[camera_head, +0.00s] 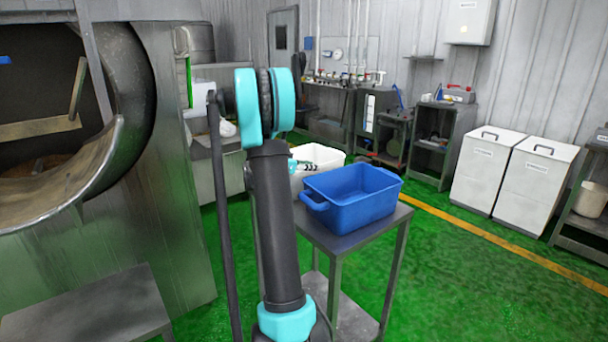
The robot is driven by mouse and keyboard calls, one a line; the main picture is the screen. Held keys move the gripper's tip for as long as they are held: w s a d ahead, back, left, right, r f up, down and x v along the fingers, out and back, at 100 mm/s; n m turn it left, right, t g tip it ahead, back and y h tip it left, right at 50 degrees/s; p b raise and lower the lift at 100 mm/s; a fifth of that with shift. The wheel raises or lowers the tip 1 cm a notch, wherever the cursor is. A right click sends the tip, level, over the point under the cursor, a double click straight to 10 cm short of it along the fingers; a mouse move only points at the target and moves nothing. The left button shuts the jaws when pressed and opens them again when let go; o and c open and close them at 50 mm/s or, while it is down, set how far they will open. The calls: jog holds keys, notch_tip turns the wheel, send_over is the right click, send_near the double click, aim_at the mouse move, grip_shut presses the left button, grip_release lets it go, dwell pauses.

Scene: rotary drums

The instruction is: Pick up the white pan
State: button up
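A white pan (326,154) stands behind the blue tub, at the far end of the metal stand. My dark and teal arm rises in front of it and hides its left part. The small teal and dark end of my arm, which looks like my gripper (305,165), shows just right of the arm link, over or in front of the white pan. It is too small and too hidden to tell whether it is open or touches the pan.
A blue tub (352,203) sits on the near part of the metal stand (390,222). A large rotary drum (135,95) fills the left, with a low metal table (90,310) before it. White bins (484,170) stand at right. The green floor (450,285) is clear at the front right.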

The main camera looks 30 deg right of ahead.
jog(key=x, duration=0.4)
jog(key=shift+c, duration=0.2)
grip_shut()
jog(key=shift+r, duration=0.1)
